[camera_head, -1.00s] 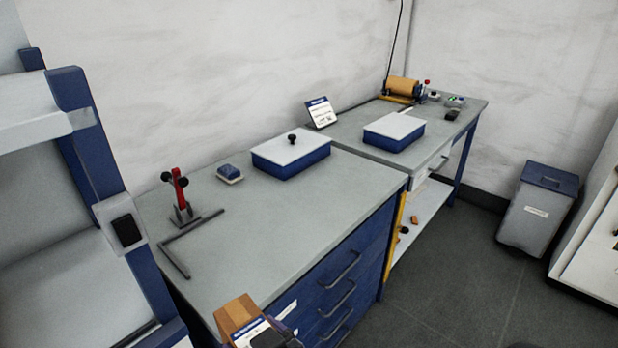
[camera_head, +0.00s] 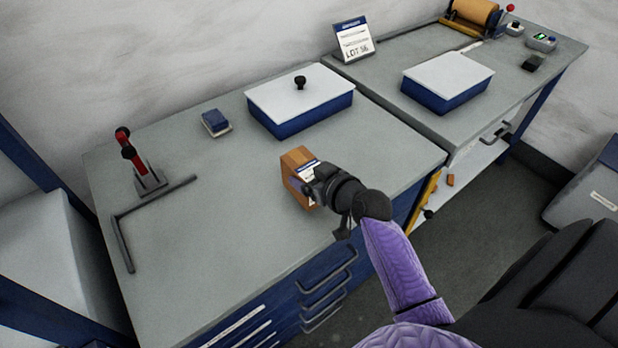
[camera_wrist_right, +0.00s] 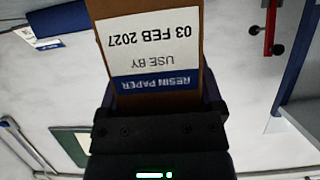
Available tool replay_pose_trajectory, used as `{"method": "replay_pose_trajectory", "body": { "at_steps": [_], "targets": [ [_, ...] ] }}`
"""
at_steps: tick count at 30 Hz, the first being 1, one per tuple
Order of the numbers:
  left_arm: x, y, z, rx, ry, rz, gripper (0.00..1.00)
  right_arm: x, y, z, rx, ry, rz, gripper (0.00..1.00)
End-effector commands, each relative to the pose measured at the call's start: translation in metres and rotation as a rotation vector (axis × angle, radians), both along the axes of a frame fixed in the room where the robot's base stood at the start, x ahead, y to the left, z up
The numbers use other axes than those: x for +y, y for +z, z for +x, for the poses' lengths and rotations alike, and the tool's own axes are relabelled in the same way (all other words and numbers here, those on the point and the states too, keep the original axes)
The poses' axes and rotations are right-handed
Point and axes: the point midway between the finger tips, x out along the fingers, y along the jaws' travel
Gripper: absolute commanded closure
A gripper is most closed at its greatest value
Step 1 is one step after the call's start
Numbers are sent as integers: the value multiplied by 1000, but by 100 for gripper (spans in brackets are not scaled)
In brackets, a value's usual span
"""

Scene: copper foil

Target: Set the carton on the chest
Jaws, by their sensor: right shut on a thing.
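The carton (camera_head: 297,178) is a small brown box with a white and blue label. My right gripper (camera_head: 318,188) is shut on it and holds it over the front right part of the chest's grey top. The chest (camera_head: 225,215) has blue drawers at its front. I cannot tell whether the carton touches the top. My left gripper is not in view.
On the chest stand a red-handled clamp (camera_head: 145,175), an L-shaped bar (camera_head: 118,228), a small blue block (camera_head: 215,122) and a white-lidded blue box (camera_head: 300,97) behind the carton. A bench (camera_head: 400,50) adjoins at the right. The middle of the chest top is clear.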

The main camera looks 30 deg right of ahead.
Motion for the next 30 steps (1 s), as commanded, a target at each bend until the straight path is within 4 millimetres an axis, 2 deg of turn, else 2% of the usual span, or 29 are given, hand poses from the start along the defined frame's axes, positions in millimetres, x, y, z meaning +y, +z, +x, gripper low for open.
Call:
{"method": "replay_pose_trajectory", "body": {
  "at_steps": [1,3,14,15,17,26,30],
  "targets": [
    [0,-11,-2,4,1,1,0,0,-17,0,3,-1,0,99],
    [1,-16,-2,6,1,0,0,0,-28,0,3,-1,0,99],
    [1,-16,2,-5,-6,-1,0,0,-31,0,0,-1,-1,99],
    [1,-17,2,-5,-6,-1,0,0,-32,0,2,-1,-1,13],
    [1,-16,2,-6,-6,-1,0,0,-31,-1,2,-1,-1,0],
    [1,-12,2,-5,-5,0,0,0,-26,-2,1,-1,-1,0],
    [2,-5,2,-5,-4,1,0,-2,-17,-24,4,0,-3,0]
  ]
}}
